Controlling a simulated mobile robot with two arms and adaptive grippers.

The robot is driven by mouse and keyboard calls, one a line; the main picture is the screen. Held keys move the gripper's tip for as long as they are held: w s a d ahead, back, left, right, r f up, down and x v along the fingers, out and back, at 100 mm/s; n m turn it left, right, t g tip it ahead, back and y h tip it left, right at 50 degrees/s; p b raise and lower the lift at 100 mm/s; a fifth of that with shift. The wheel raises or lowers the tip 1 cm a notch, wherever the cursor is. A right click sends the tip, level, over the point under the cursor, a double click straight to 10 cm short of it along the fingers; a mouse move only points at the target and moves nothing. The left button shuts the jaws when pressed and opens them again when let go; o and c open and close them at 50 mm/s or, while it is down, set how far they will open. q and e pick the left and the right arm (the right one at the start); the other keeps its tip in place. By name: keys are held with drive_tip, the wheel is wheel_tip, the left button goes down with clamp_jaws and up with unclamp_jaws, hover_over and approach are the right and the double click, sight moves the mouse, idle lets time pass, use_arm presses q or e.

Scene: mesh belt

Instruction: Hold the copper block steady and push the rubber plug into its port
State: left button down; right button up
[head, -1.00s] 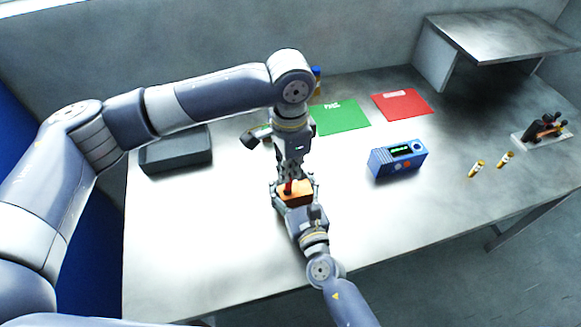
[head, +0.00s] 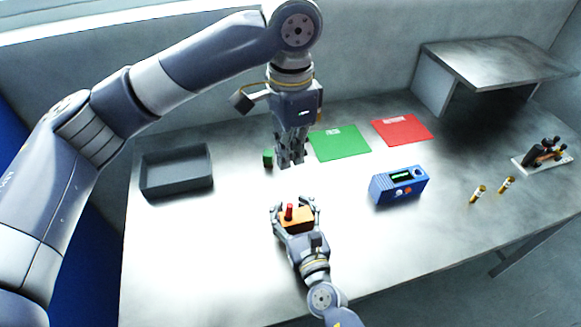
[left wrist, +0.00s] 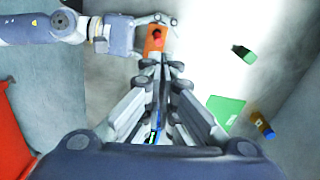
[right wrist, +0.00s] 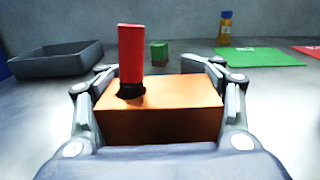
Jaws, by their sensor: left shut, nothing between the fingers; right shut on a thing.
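The copper block (head: 298,222) is an orange box on the table, and my right gripper (head: 297,203) is shut on it from the near side. In the right wrist view the block (right wrist: 165,115) sits between both fingers. The red rubber plug (right wrist: 131,55) stands upright in the left part of its top, with a dark ring at its base; how deep it sits is unclear. The plug also shows in the head view (head: 289,212) and the left wrist view (left wrist: 157,36). My left gripper (head: 291,164) is shut and empty, raised above and behind the block, apart from the plug.
A grey tray (head: 176,190) stands at the left. A small green block (head: 268,158), a green mat (head: 340,143) and a red mat (head: 402,130) lie behind. A blue device (head: 398,186), two small vials (head: 478,194) and a raised shelf (head: 500,62) are at the right. The front table is clear.

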sight(289, 206)
use_arm(q)
drive_tip(key=shift+r, duration=0.35)
drive_tip(key=f, duration=1.3)
drive_tip(key=shift+s+f, duration=0.1)
drive_tip(key=shift+s, duration=0.1)
drive_tip(key=shift+f, duration=0.35)
drive_tip(key=shift+s+a+f, duration=0.1)
drive_tip(key=shift+s+f, duration=0.05)
drive_tip(key=shift+f, duration=0.4)
use_arm(e)
drive_tip(key=shift+r, duration=0.1)
use_arm(q)
drive_tip(key=shift+r, duration=0.1)
drive_tip(key=shift+r, duration=1.45)
wheel_tip(289, 206, up, 12)
use_arm(e)
drive_tip(key=o, duration=1.4)
